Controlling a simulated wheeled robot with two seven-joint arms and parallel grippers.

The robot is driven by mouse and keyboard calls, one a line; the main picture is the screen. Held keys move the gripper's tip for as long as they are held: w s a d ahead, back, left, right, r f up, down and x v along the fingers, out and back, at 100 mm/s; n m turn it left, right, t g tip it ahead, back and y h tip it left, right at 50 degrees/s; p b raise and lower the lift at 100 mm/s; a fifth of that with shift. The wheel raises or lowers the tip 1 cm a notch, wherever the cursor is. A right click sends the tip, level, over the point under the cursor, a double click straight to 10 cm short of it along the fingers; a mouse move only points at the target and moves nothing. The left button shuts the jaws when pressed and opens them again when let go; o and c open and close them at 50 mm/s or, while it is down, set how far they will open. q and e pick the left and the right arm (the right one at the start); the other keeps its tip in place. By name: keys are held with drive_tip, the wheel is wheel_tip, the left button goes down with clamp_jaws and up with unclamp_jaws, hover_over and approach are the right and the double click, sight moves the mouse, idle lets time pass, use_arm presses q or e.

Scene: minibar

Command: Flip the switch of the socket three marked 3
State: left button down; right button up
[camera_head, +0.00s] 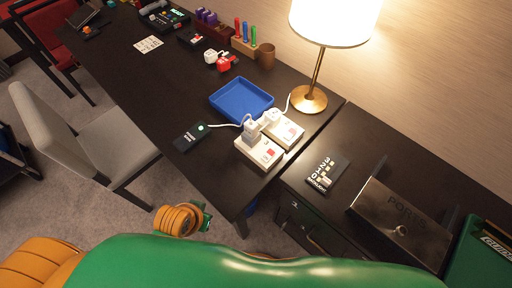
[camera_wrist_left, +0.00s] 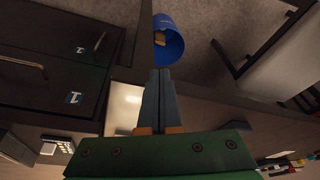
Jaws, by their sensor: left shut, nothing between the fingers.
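Two white socket blocks stand near the desk's near right end in the head view. The front block (camera_head: 258,151) has a red switch (camera_head: 268,153), and the rear block (camera_head: 283,131) has a red switch (camera_head: 289,133). White plugs and cables sit on both; any number marks are too small to read, so I cannot tell which is socket three. My left gripper (camera_head: 205,216) is in front of the desk edge, below and left of the blocks, apart from them. In the left wrist view its fingers (camera_wrist_left: 160,76) are shut and empty. My right gripper is not seen.
A blue tray (camera_head: 241,99), a dark card with a green light (camera_head: 190,137) and a lamp (camera_head: 309,98) surround the blocks. A black cabinet (camera_head: 306,224) stands right. A blue bin (camera_wrist_left: 170,50) is on the floor. A grey chair (camera_head: 112,137) stands left.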

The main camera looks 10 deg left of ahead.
use_arm(q)
wheel_tip(320, 180, up, 8)
drive_tip(key=w+d+t, duration=0.1)
drive_tip(key=w, duration=0.1)
drive_tip(key=w+d+r+m+t+h, duration=0.4)
drive_tip(key=w+d+r+m+h, duration=0.1)
drive_tip(key=w+d, duration=0.4)
drive_tip(key=shift+w+r+h, duration=0.5)
drive_tip(key=shift+w+r, duration=0.1)
drive_tip(key=shift+w, duration=0.55)
drive_tip(key=shift+f, duration=0.1)
hover_over(265, 157)
drive_tip(key=f, duration=0.6)
drive_tip(key=shift+s+a+b, duration=0.15)
drive_tip(key=shift+s+b, duration=0.05)
drive_tip(key=shift+b, duration=0.2)
drive_tip(key=f, duration=0.3)
drive_tip(key=shift+w, duration=0.2)
drive_tip(key=shift+f+b, duration=0.35)
drive_tip(key=shift+f, duration=0.15)
drive_tip(key=shift+d, duration=0.2)
